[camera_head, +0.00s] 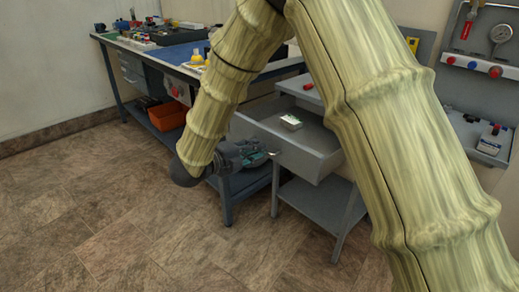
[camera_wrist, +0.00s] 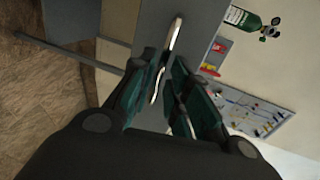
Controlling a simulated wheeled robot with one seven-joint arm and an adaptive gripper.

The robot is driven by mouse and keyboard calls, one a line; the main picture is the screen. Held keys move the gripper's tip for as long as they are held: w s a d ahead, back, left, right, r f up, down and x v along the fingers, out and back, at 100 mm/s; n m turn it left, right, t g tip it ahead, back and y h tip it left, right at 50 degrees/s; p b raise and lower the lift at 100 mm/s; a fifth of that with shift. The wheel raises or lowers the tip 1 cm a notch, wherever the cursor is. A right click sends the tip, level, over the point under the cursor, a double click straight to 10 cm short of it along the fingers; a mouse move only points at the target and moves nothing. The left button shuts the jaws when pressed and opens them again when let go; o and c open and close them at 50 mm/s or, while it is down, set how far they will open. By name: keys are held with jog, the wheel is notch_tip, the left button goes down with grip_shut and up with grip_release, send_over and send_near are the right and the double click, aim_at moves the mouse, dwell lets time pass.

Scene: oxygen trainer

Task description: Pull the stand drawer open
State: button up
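The stand drawer (camera_head: 312,161) is grey and stands pulled out from the grey stand, its open top showing in the head view. My gripper (camera_head: 262,156) is at the drawer's front, by the handle. In the wrist view a thin metal handle (camera_wrist: 174,34) runs between the two dark green fingers of my gripper (camera_wrist: 168,82). The fingers stand apart, with grey drawer front showing in the gap. The handle lies close to the left finger; I cannot tell if they touch. My arm hides part of the drawer and stand.
A small white and green box (camera_head: 291,121) lies in the drawer. A workbench (camera_head: 165,52) with tools stands at the left, an orange bin (camera_head: 168,116) on its lower shelf. A wall panel (camera_head: 480,45) with a gauge hangs at right. The tiled floor in front is clear.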

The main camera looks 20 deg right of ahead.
jog(key=v, duration=0.9)
jog(key=shift+a, duration=0.15)
jog(key=s+d+f+n+t+y, duration=0.1)
jog(key=d+f+n+y, duration=0.25)
jog(key=f+n, duration=0.6)
jog(key=d+f+n+t+y, duration=0.1)
jog(key=d+f+n+y, duration=0.25)
jog(key=f, duration=1.05)
jog(key=s+d+f+n+g+y, duration=0.2)
jog(key=s+f+n, duration=0.4)
jog(key=s+f, duration=0.4)
jog(key=s+d+f+n+g+y, duration=0.3)
jog(key=s+f+n, duration=0.2)
jog(key=s+f, duration=0.45)
jog(key=s+d+f+n+g+y, duration=0.1)
jog(key=s+f+n+g, duration=0.15)
jog(key=s, duration=0.75)
jog(key=s+d+f+n+g+y, duration=0.1)
jog(key=s+n+g, duration=0.15)
jog(key=s, duration=0.75)
notch_tip(320, 180, up, 28)
jog(key=p, duration=2.8)
jog(key=shift+w+n, duration=0.4)
jog(key=shift+w, duration=0.05)
